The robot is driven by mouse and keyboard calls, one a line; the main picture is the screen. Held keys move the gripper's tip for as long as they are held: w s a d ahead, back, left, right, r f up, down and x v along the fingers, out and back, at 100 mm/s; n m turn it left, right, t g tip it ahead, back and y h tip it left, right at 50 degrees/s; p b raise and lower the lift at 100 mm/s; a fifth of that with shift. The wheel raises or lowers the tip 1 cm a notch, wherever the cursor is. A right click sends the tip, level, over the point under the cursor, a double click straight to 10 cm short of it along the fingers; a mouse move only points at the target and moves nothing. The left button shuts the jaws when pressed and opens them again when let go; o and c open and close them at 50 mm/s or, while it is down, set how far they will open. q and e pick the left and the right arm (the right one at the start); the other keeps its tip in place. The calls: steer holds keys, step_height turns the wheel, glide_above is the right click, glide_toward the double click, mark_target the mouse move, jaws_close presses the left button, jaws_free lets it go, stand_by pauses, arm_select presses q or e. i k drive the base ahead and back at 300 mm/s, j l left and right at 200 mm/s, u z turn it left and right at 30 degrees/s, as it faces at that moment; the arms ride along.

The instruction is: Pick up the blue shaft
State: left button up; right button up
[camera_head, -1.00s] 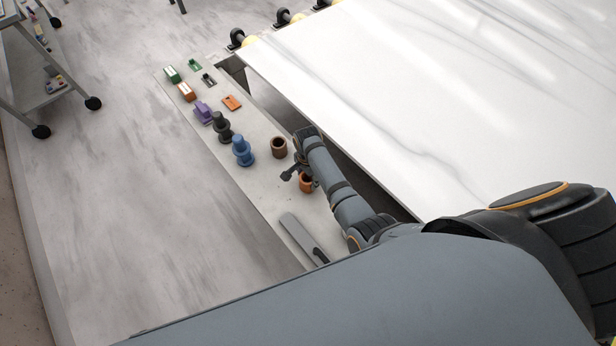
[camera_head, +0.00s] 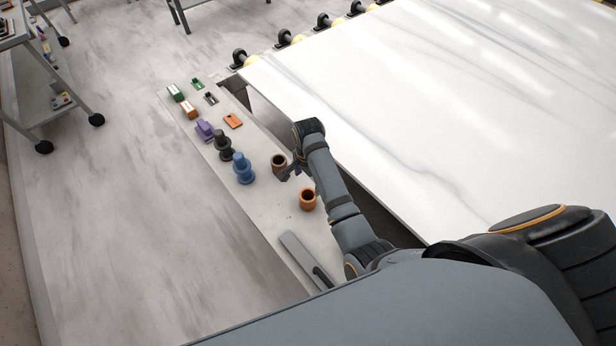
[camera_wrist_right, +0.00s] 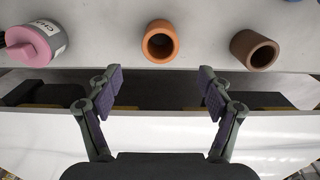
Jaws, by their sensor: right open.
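The blue shaft (camera_head: 243,169) stands upright on the narrow grey shelf in the head view, beside a dark grey shaft. My right gripper (camera_head: 290,173) is near the brown ring, to the right of the blue shaft and apart from it. In the right wrist view my right gripper (camera_wrist_right: 162,84) is open, with nothing between its fingers. A sliver of blue (camera_wrist_right: 292,1) shows at that view's top right edge, too little to identify surely. My left gripper is not in view.
The brown ring (camera_head: 279,161) and orange ring (camera_head: 308,200) stand near my arm. The dark shaft (camera_head: 222,143), purple piece (camera_head: 204,129) and orange plate (camera_head: 233,121) are farther along. A white slab (camera_head: 430,110) lies right. A pink-and-grey cylinder (camera_wrist_right: 35,43) shows in the wrist view.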

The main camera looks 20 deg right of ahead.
mark_target(241, 167)
steer(key=k+j, duration=0.1)
steer(key=j, duration=0.3)
steer(key=k+j, duration=0.1)
steer(key=j, duration=0.3)
steer(key=k+j, duration=0.1)
steer(key=j, duration=0.3)
